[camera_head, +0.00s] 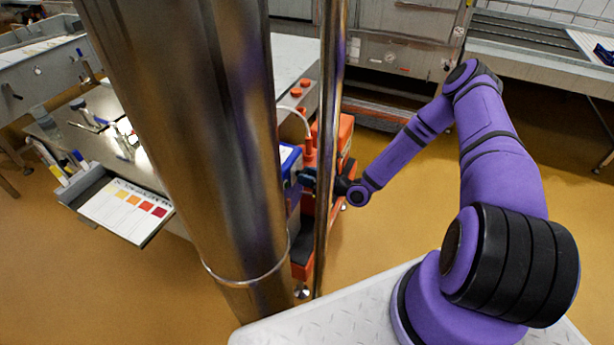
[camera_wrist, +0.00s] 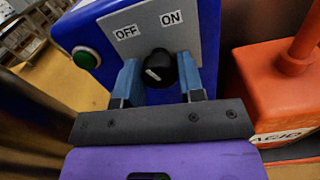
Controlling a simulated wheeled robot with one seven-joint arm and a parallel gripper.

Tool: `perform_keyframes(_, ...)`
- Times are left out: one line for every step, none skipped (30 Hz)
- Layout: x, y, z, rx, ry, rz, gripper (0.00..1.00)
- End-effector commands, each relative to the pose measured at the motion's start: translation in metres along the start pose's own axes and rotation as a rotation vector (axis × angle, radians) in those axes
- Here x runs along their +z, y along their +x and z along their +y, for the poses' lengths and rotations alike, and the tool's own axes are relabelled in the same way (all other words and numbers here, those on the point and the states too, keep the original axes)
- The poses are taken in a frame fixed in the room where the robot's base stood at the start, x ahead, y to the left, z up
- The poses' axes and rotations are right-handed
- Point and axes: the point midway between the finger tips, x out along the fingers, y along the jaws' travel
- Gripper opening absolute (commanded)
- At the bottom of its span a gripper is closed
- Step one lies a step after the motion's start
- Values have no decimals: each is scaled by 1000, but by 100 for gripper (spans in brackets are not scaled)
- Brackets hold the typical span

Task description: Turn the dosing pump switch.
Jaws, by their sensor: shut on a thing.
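The dosing pump is a blue box (camera_wrist: 92,35) with a grey plate marked OFF at left and ON at right. Its black switch knob (camera_wrist: 160,67) stands below the labels, between my two bluish fingers. My gripper (camera_wrist: 160,82) is shut on the knob. A white mark shows on the left part of the knob's face; which label it lines up with is hard to tell. In the head view the blue pump (camera_head: 291,162) shows partly between two steel columns, and my gripper (camera_head: 309,178) reaches it from the right, partly hidden by the thin column. The knob is hidden there.
A green button (camera_wrist: 84,58) sits on the pump, left of the plate. An orange container marked ACID (camera_wrist: 275,85) stands close on the right. A thick steel column (camera_head: 200,130) and a thin pole (camera_head: 328,130) block part of the head view. Open floor (camera_head: 400,215) lies right of the pump.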

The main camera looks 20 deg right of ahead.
Motion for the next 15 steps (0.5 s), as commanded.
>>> perform_keyframes(0,0,0,0,30,0,12)
perform_keyframes(0,0,0,-1,53,0,12)
perform_keyframes(0,0,0,-1,85,0,12)
perform_keyframes(0,0,0,-1,111,0,12)
perform_keyframes(0,0,0,-1,137,0,12)
perform_keyframes(0,0,0,-1,174,0,12)
perform_keyframes(0,0,0,-1,202,0,12)
perform_keyframes(0,0,0,-1,230,-1,12)
perform_keyframes(0,0,0,-1,269,-1,12)
perform_keyframes(0,0,0,-1,297,-1,12)
perform_keyframes(0,0,0,-1,325,-1,12)
perform_keyframes(0,0,0,-1,364,-1,12)
perform_keyframes(0,0,0,-1,392,-2,12)
perform_keyframes(0,0,0,-1,421,-2,12)
perform_keyframes(0,0,0,-1,459,-2,12)
